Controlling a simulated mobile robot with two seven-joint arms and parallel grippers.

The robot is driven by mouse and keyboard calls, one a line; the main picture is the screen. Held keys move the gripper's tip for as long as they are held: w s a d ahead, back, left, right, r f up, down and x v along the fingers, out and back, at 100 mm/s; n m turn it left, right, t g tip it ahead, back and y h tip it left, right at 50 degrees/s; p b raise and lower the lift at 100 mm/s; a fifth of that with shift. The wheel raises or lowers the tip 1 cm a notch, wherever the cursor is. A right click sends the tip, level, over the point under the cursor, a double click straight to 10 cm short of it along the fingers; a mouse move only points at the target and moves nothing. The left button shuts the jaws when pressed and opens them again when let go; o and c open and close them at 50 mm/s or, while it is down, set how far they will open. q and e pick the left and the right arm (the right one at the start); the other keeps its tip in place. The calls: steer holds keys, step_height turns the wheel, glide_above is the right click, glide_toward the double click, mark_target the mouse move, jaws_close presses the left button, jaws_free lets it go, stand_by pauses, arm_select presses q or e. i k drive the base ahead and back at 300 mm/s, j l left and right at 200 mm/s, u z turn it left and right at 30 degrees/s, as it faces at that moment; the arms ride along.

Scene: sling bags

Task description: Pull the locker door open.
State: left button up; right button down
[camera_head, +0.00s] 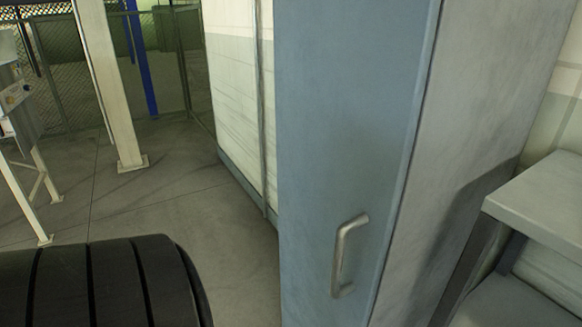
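The locker door (345,120) is a tall blue-grey panel in the middle of the head view. Its metal bar handle (341,258) is upright, near the lower right part of the panel. The grey side of the locker (470,130) runs back to the right of the door. The door looks flush with the locker's edge, with only a thin dark line along it. Neither of my grippers is in view, and nothing touches the handle.
A dark ribbed round object (100,285) fills the lower left. A grey bench or shelf (545,205) stands at the right. A cream post (108,90), a blue post (141,60) and a mesh fence stand at the back left. The floor (170,190) between is clear.

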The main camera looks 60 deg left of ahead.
mark_target(350, 75)
steer(key=u, duration=1.55)
steer(key=k+l+u, duration=0.1)
steer(key=l, duration=0.25)
steer(key=k, duration=0.05)
